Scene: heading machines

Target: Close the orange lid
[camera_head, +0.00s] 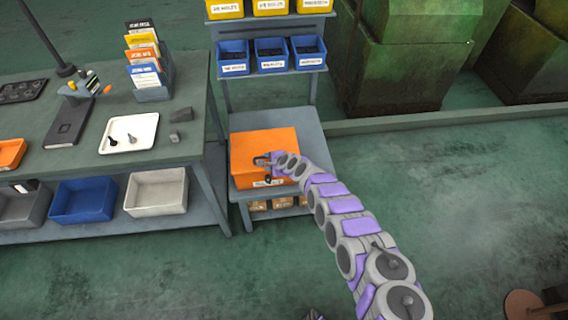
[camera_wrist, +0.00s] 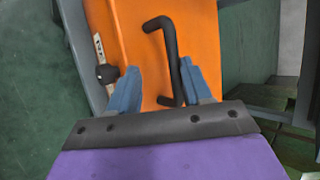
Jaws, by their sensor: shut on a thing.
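The orange box with its orange lid (camera_head: 250,142) sits on the shelf unit in the head view. Its orange surface (camera_wrist: 200,30) fills the middle of the wrist view. A black bent handle (camera_wrist: 163,30) stands out from that surface. My gripper (camera_wrist: 158,75) has its two blue fingers on either side of the handle and is shut on it. In the head view my gripper (camera_head: 268,160) is at the near part of the box's top. The arm hides part of the box, and I cannot tell whether a gap is left under the lid.
Blue bins (camera_head: 271,55) stand on the shelf above the orange box. A workbench (camera_head: 85,150) with a white tray (camera_head: 129,133) is at the left. Green machines (camera_head: 400,60) stand behind at the right.

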